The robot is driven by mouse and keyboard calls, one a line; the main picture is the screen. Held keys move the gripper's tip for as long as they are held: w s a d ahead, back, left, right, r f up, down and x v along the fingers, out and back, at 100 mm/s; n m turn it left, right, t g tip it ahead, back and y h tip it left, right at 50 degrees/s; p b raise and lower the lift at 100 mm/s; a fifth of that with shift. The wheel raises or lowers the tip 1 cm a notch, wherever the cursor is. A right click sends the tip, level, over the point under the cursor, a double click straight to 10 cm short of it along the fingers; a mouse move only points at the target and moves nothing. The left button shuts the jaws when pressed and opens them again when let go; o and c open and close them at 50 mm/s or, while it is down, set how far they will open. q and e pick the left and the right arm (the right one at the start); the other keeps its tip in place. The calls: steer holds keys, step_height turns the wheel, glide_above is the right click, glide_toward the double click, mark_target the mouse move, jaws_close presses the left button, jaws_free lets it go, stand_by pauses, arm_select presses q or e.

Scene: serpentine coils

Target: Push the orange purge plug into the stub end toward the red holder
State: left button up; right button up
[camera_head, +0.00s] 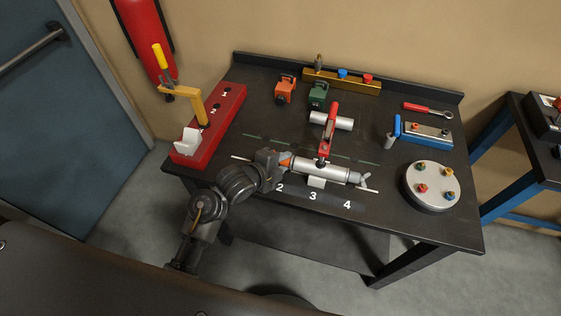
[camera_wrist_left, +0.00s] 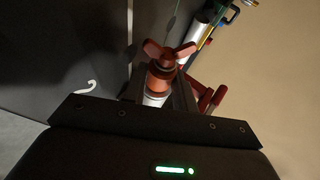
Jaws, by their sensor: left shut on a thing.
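The orange purge plug (camera_head: 285,159) shows as a small orange patch at the left end of the silver pipe stub (camera_head: 312,169), the end toward the red holder (camera_head: 232,107). My left gripper (camera_head: 280,163) is at that end, shut on the plug and hiding much of it. In the left wrist view the plug (camera_wrist_left: 160,76) is reddish orange with wing-like lobes and lies between the dark fingers. How deep it sits in the stub cannot be told. My right gripper is in neither view.
A red-handled clamp (camera_head: 328,130) stands up behind the stub. A loose silver cylinder (camera_head: 331,121) lies farther back. A yellow-handled orange tool (camera_head: 190,92) and a white piece (camera_head: 187,142) are at the red holder. A round plate (camera_head: 430,195) with coloured knobs stands at right.

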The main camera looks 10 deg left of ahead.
arm_select(q)
steer(key=shift+d, duration=0.2)
steer(key=o, duration=1)
steer(key=shift+o, duration=0.2)
steer(key=shift+s, duration=0.1)
steer(key=v, duration=1)
steer(key=shift+s+a+r, duration=0.2)
steer(key=shift+s+r, duration=0.05)
